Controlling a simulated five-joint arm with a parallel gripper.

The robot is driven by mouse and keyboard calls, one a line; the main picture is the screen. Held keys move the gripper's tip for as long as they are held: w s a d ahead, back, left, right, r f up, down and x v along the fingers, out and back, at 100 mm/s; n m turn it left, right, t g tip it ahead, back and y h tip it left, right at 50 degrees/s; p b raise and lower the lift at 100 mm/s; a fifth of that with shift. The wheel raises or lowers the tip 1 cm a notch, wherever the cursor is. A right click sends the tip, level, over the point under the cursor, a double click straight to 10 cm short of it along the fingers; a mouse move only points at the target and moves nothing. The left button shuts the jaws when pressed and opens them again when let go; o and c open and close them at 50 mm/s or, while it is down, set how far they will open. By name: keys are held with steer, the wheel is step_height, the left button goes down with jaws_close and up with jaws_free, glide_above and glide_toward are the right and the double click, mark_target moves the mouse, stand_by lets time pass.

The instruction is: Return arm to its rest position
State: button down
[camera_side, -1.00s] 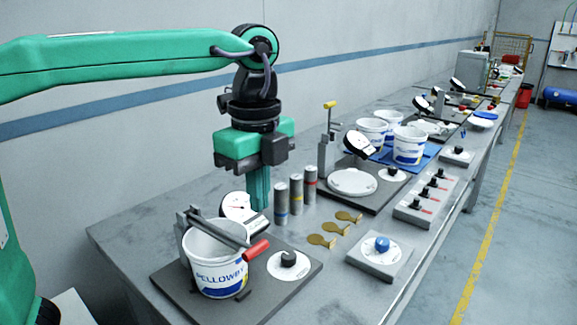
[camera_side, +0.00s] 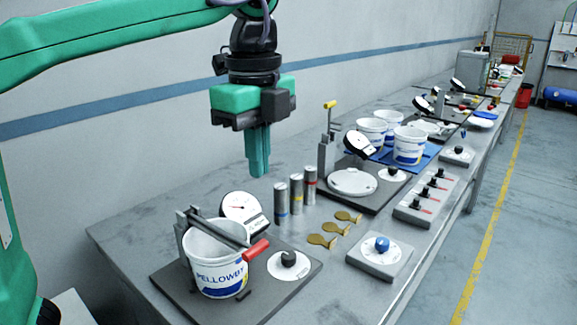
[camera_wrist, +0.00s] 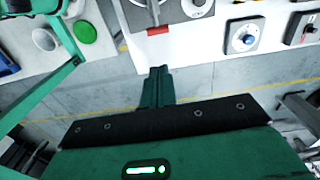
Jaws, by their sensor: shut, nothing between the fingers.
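My gripper (camera_side: 259,168) is a green parallel gripper pointing down, its fingers together and empty. In the side view it hangs above the bench, behind the bucket station and the upright cylinders, touching nothing. In the wrist view the closed fingers (camera_wrist: 157,72) point toward the bench edge. The white bucket (camera_side: 218,262) marked PELLOWBY stands on a dark base plate, with a red-handled lever (camera_side: 256,250) across its top.
A dial gauge (camera_side: 240,210) sits behind the bucket. A blue-knob box (camera_side: 380,257) is at the bench front. More buckets (camera_side: 409,146) stand on a blue mat farther back. The air around my gripper is clear.

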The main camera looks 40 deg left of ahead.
steer(key=s+a+f+n+t, duration=0.2)
steer(key=s+a+f+n, duration=0.3)
steer(key=a+f+n, duration=0.3)
steer(key=s+a+f+n+t, duration=0.3)
steer(key=s+a+f+n, duration=0.2)
steer(key=a+f+n, duration=0.3)
steer(key=shift+s+a+n, duration=0.25)
steer(key=shift+a+n, duration=0.5)
steer(key=shift+n, duration=0.05)
